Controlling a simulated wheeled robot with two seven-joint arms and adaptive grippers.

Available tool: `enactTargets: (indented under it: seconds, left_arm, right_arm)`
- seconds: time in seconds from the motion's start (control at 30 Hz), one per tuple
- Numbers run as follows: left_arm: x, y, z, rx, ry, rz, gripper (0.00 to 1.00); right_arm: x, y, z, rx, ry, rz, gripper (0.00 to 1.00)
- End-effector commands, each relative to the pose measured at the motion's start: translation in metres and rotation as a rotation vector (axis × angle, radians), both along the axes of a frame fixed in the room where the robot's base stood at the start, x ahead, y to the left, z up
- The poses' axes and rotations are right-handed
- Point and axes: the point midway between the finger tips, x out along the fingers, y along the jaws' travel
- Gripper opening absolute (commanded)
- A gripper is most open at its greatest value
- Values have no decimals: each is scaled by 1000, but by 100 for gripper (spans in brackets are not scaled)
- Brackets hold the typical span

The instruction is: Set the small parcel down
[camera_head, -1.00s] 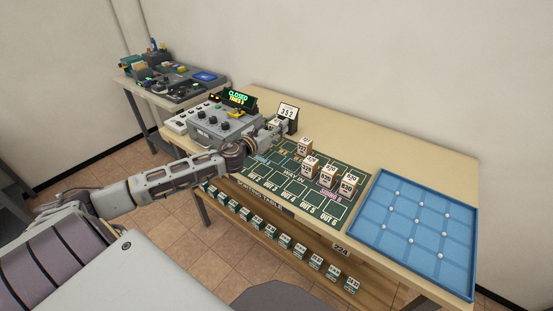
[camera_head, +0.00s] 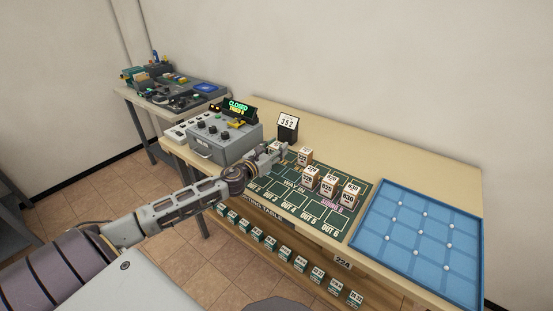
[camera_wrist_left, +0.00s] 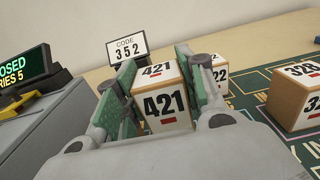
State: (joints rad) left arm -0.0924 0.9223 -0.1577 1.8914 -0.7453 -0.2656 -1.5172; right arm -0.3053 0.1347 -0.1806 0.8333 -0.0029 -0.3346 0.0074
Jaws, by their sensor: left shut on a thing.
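The small parcel (camera_wrist_left: 162,92) is a tan and white block marked 421, upright between the green finger pads of my left gripper (camera_wrist_left: 160,95) in the left wrist view. In the head view my left gripper (camera_head: 272,153) is over the left end of the green sorting mat (camera_head: 287,194), with the parcel mostly hidden at its fingers. I cannot tell whether the parcel's underside touches the table. Another parcel (camera_head: 305,156) stands just right of it. My right gripper is not in view.
The CODE 352 sign (camera_head: 288,125) stands behind the gripper. The grey control box (camera_head: 225,140) with a CLOSED display is to the left. Several parcels stand on the mat, one of them marked 328 (camera_wrist_left: 298,95). A blue tray (camera_head: 418,240) lies at the right.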

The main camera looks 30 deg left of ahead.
Motion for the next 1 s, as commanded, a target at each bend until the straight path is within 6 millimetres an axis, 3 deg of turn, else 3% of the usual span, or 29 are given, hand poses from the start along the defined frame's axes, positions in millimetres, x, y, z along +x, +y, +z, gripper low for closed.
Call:
enactTargets:
  seconds: [0.27, 0.47, 0.73, 1.0]
  left_arm:
    - [0, 0, 0, 0, -1, 0, 13]
    - [0, 0, -13, -4, 1, 1, 13]
    - [0, 0, -36, -3, 0, 1, 13]
    - [0, 0, -41, 0, 0, 1, 13]
  right_arm:
    - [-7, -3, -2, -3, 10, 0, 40]
    - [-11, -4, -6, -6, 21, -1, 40]
    - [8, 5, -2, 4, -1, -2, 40]
    - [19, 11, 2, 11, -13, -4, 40]
